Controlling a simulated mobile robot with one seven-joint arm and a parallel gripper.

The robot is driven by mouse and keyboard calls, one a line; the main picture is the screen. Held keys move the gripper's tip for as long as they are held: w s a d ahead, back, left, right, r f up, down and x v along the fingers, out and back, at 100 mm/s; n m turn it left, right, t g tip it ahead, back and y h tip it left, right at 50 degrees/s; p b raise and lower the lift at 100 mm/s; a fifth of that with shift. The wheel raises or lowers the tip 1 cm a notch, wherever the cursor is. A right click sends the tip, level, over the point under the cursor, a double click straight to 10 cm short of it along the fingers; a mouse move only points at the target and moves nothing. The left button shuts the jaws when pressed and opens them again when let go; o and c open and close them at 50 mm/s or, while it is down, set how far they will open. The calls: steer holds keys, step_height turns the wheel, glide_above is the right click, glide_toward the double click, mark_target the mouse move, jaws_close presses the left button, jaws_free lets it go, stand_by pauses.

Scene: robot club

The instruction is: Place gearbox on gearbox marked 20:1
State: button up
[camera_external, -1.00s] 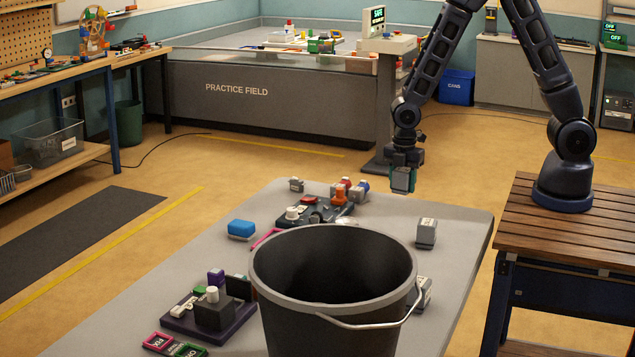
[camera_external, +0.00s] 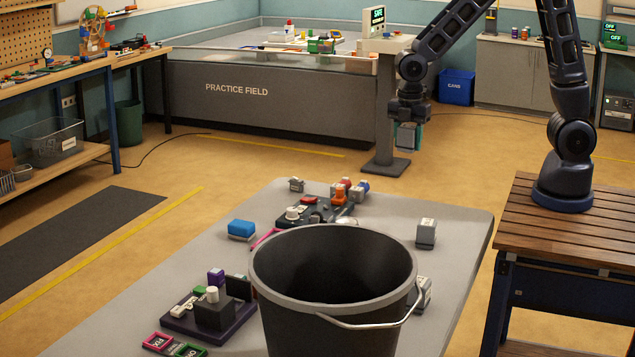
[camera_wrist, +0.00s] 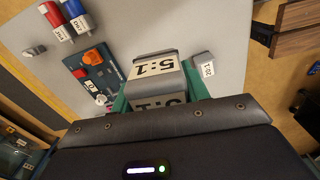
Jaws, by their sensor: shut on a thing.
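A black bucket (camera_external: 265,300) stands at the table's front and partly hides another grey block (camera_external: 425,293). A board with red and orange parts (camera_external: 325,211) lies at the far end, near red and blue cylinders (camera_wrist: 73,10). Free tabletop surrounds the 20:1 gearbox.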

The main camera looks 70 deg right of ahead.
step_height(320, 180, up, 5)
steer(key=n, duration=0.1)
glide_above(428, 222)
step_height(428, 222, down, 20)
steer(key=shift+r, duration=0.25)
steer(key=shift+f, duration=0.15)
steer(key=o, duration=1.2)
steer(key=shift+c, duration=0.2)
